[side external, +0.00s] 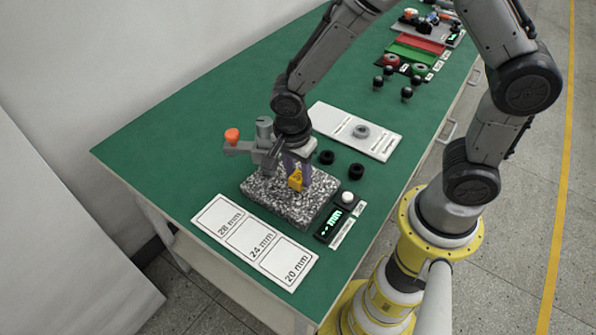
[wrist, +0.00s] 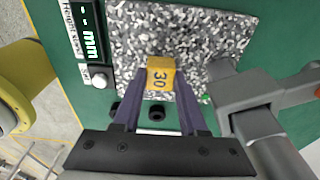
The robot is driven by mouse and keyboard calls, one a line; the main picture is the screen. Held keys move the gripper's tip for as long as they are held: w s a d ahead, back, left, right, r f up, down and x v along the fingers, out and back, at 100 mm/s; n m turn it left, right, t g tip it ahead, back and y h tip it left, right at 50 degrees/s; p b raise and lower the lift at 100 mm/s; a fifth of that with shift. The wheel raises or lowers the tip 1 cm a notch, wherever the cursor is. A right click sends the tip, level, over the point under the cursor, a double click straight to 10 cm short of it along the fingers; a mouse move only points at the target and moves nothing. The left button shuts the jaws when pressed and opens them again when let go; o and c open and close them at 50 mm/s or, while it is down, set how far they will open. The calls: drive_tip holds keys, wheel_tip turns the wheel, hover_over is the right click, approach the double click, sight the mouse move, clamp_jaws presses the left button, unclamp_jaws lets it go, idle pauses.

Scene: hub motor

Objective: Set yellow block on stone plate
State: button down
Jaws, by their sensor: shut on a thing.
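The yellow block (wrist: 160,76), marked 30, is between the fingertips of my gripper (wrist: 158,95) in the wrist view. My gripper is shut on it. In the side view the yellow block (side external: 296,180) appears over the speckled stone plate (side external: 262,191), near its front right part. The stone plate also fills the upper middle of the wrist view (wrist: 190,30). I cannot tell whether the block touches the plate or hangs just above it. My gripper (side external: 296,172) points down and partly hides the plate.
A grey gauge stand (side external: 264,150) with an orange knob rises at the plate's back left. A height display (side external: 330,225) and white button (side external: 347,198) sit to the right. A white card with size fields (side external: 254,242) lies in front. Two black rings (side external: 356,171) lie behind right.

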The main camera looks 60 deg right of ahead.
drive_tip(key=shift+f, duration=0.55)
idle(0.4)
idle(0.4)
unclamp_jaws()
idle(0.3)
drive_tip(key=shift+w+r, duration=0.1)
drive_tip(key=shift+r, duration=0.2)
drive_tip(key=shift+w+r, duration=0.15)
drive_tip(key=shift+r, duration=3.2)
